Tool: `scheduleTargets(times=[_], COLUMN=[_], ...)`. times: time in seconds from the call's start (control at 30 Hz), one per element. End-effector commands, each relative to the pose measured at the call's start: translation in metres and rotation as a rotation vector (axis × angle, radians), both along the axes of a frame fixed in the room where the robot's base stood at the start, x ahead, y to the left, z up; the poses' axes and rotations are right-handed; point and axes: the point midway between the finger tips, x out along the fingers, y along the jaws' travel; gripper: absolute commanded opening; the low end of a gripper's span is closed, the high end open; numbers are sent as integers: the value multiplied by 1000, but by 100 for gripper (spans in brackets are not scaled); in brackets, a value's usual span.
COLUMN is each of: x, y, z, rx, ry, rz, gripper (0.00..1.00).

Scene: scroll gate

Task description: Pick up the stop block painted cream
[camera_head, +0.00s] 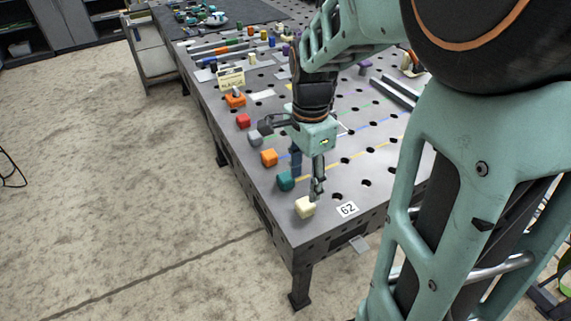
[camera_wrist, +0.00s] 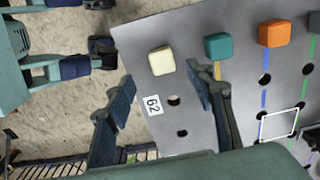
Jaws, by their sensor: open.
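The cream stop block (camera_head: 305,207) sits on the grey perforated table near its front corner. It also shows in the wrist view (camera_wrist: 161,60), lying ahead of and between my open fingers. My gripper (camera_head: 308,180) is open and empty. In the head view it hangs just above the table, with one finger close to the cream block. In the wrist view (camera_wrist: 163,95) the fingertips stand either side of the block's line, and the right finger is near the teal block (camera_wrist: 217,46). I cannot tell the exact gap between fingers and block.
The teal block (camera_head: 285,181) sits beside the cream one. An orange block (camera_head: 269,158), a grey block (camera_head: 254,138) and a red block (camera_head: 243,121) follow along the table's left edge. A white "62" label (camera_head: 347,209) lies to the right of the cream block.

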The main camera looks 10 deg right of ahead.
Motion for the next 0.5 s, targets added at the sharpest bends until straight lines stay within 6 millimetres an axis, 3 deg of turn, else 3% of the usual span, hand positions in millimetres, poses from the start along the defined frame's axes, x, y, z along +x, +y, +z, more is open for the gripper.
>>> scheduleTargets(times=[0.2, 0.5], x=[-1, 1], y=[0, -3], z=[-36, -64], rx=[1, 0], ry=[4, 4], rz=[0, -2], gripper=[49, 49])
